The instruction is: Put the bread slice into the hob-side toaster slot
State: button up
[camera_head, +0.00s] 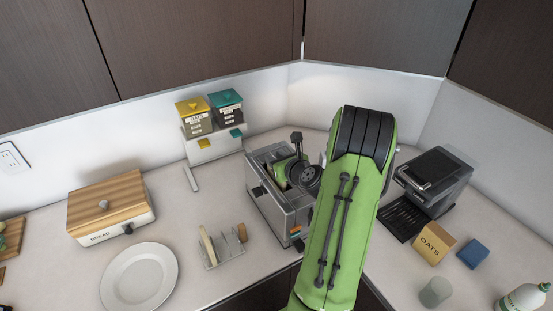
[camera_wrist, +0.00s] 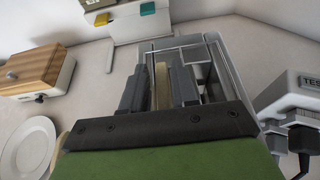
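The silver toaster (camera_head: 281,213) stands on the counter at the middle in the head view, partly hidden by my arm. It also shows in the wrist view (camera_wrist: 217,72), with an open slot right of my fingers. My gripper (camera_wrist: 162,72) is over the toaster top, its two dark fingers pointing down on either side of a beige bread slice (camera_wrist: 162,88). The fingers look closed against the slice. The slice is upright and lined up with the left slot; how deep it sits is hidden. In the head view my fingers are hidden.
A rack (camera_head: 226,256) with a pale slice (camera_head: 207,246) and a brown piece (camera_head: 241,232) stands left of the toaster. A plate (camera_head: 139,277), bread box (camera_head: 110,207), canister stand (camera_head: 214,148), coffee machine (camera_head: 434,180) and oats box (camera_head: 434,243) surround it.

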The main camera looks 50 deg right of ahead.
jog(key=o, duration=0.3)
jog(key=b+v, duration=0.2)
jog(key=v, duration=1.3)
jog(key=shift+s+r, duration=0.25)
jog(key=shift+s, duration=0.05)
